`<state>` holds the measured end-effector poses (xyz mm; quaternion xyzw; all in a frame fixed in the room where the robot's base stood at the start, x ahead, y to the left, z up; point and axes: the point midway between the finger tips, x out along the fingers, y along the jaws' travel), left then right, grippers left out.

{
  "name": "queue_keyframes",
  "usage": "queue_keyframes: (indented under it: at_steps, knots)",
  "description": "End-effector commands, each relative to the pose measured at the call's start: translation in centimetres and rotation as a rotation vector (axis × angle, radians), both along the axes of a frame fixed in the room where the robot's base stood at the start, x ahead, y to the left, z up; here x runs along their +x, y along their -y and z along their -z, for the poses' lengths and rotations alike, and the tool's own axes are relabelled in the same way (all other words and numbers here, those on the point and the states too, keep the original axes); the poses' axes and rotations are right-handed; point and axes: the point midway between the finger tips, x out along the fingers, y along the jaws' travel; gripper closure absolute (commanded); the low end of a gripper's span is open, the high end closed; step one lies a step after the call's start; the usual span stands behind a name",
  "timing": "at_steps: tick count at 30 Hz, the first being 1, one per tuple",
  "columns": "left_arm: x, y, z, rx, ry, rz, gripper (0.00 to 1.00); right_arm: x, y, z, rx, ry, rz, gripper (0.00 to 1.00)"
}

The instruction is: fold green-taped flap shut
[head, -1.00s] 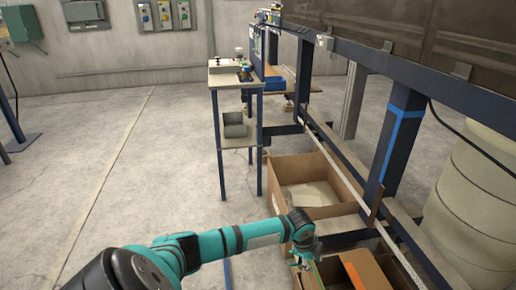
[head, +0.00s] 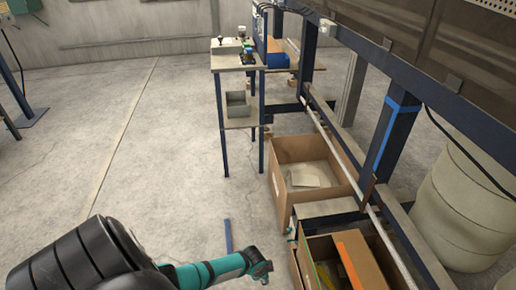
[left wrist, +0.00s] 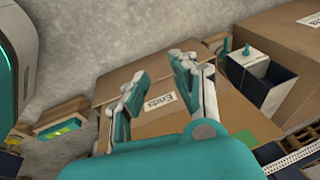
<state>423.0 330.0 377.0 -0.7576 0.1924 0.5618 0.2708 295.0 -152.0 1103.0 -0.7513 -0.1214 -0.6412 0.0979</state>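My left arm reaches in from the bottom left of the head view. Its end stops left of an open cardboard box (head: 298,262), apart from it; the fingers cannot be made out there. An orange-edged flap (head: 360,262) stands up in this box, with a narrow yellow-green strip (head: 326,274) beside it. In the left wrist view my left gripper (left wrist: 160,72) is open, its fingers apart with nothing between them. Behind them is a cardboard box with a white "Ends" label (left wrist: 160,102). A bright green-yellow patch (left wrist: 62,128) shows at the lower left. My right gripper is not in view.
A larger open carton (head: 283,182) with pale contents stands behind the box. A dark blue frame post (head: 385,150) and rail border the right side. A small table (head: 238,62) stands farther back.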

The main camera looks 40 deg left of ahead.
Motion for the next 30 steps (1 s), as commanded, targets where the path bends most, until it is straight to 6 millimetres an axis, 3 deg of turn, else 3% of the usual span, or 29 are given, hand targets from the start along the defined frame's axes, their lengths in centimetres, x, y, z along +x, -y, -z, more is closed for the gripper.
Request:
queue_keyframes:
  at_steps: [6, 15, 22, 26, 30]
  knots:
    - [-1.7, 0.3, 0.6, -0.006, -0.009, -0.037, 0.73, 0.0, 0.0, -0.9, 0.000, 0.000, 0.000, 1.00]
    - [-1.9, 0.3, 0.8, -0.006, -0.009, -0.041, 0.73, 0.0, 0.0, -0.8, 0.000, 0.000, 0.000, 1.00]
    - [-1.9, 0.3, 0.9, -0.007, -0.006, -0.042, 1.00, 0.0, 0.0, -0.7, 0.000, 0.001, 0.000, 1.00]
    - [-0.8, 0.4, 2.5, -0.025, 0.061, -0.068, 1.00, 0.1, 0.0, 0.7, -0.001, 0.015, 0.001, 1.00]
    - [2.3, 0.5, 5.7, -0.087, 0.270, -0.143, 1.00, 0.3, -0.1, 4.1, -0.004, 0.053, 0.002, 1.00]
